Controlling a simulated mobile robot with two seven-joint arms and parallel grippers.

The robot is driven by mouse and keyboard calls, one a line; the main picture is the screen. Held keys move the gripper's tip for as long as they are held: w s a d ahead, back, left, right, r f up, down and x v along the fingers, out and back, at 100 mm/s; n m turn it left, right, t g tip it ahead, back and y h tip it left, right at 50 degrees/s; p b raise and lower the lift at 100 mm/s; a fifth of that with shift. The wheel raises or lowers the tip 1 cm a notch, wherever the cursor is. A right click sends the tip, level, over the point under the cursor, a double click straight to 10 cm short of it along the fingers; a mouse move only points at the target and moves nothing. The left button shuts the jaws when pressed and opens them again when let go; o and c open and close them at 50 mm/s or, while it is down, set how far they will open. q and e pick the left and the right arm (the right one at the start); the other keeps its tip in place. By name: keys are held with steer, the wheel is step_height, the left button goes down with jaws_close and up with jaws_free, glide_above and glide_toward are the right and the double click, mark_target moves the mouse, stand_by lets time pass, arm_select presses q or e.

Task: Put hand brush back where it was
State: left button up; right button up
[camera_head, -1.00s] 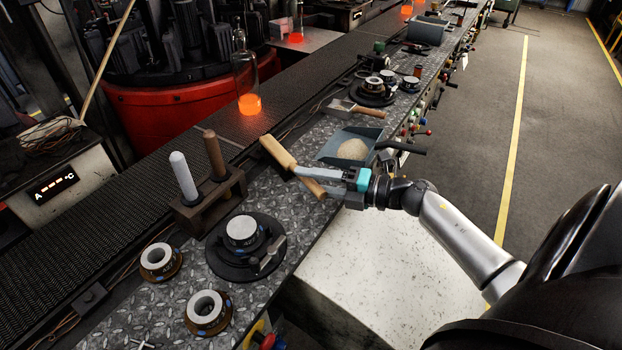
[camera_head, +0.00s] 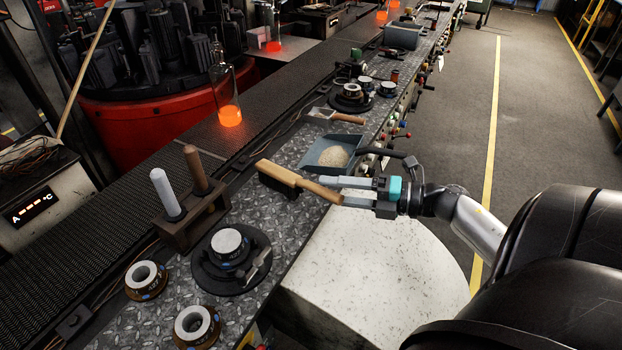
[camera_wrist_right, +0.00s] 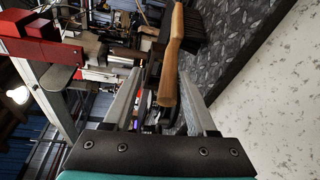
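The hand brush (camera_head: 280,175) has a pale wooden back, dark bristles and a brown handle. It is at the front edge of the metal bench (camera_head: 262,208), its handle pointing right towards my right gripper (camera_head: 332,191). My right gripper is open, its two fingers apart with the handle's end between them. In the right wrist view the handle (camera_wrist_right: 172,65) shows between the spread fingers (camera_wrist_right: 165,85), with a clear gap on its left. I cannot tell whether the brush lies fully on the bench. My left gripper is out of view.
A grey dustpan of pale grains (camera_head: 334,154) lies just behind the brush. A wooden stand with two upright handles (camera_head: 190,225) and a round black mould plate (camera_head: 232,280) are to the left. A glowing bottle (camera_head: 228,113) stands on the conveyor.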

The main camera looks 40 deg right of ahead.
steer(key=shift+v, duration=1.65)
steer(key=o, duration=0.7)
steer(key=v, duration=1.5)
steer(key=shift+d+r, duration=0.1)
steer(key=shift+r, duration=0.05)
